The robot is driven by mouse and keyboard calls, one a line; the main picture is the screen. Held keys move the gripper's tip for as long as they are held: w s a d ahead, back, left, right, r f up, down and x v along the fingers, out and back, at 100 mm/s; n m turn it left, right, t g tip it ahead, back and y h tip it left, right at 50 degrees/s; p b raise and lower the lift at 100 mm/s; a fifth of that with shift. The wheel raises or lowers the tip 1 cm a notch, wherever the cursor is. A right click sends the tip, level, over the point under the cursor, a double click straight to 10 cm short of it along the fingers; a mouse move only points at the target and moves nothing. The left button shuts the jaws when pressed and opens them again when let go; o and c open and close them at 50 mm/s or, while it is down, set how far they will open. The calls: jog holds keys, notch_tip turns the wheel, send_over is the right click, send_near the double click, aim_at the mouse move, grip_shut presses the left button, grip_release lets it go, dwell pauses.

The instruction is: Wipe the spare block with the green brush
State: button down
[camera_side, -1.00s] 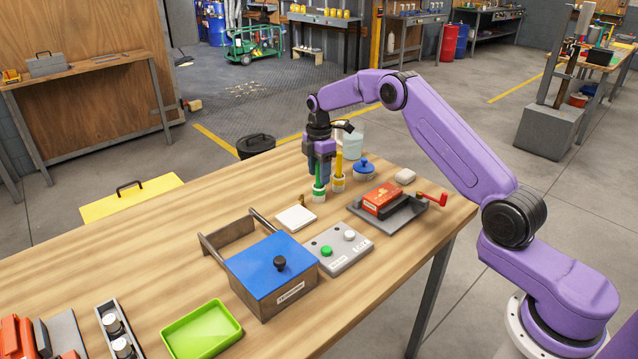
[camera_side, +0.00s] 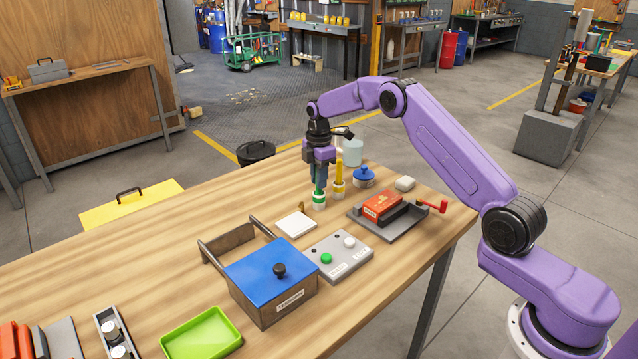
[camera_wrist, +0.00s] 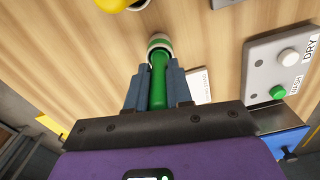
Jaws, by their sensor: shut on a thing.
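The green brush (camera_side: 319,198) stands upright on the wooden table, its green handle up and a white, green-banded lower part at the bottom. My gripper (camera_side: 319,182) is above it, pointing down, with its blue-grey fingers shut on the handle. In the wrist view the green brush (camera_wrist: 159,82) runs between the two fingers of my gripper (camera_wrist: 158,72). I cannot tell for sure which piece is the spare block; a pale block (camera_side: 405,183) lies alone on the table at the right.
A yellow brush (camera_side: 339,188) stands close to the right of the green one. The table's left middle is clear.

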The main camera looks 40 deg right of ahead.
jog(key=r, duration=0.9)
jog(key=shift+s+d, duration=0.25)
jog(key=shift+s, duration=0.05)
jog(key=s+d+r, duration=0.1)
jog(key=s+d, duration=0.2)
jog(key=s, duration=0.4)
jog(key=s+d+r, duration=0.2)
jog(key=s+d, duration=0.1)
jog(key=s, duration=0.4)
jog(key=shift+s+f, duration=0.15)
jog(key=shift+f, duration=1.7)
jog(key=shift+s+f, duration=0.1)
jog(key=shift+f, duration=1.7)
jog(key=shift+d+f, duration=0.45)
jog(key=shift+d, duration=0.4)
jog(key=shift+d+f, duration=0.1)
jog(key=shift+d, duration=3.2)
jog(key=shift+a, duration=4.3)
notch_tip(320, 180, up, 8)
jog(key=shift+d, duration=0.1)
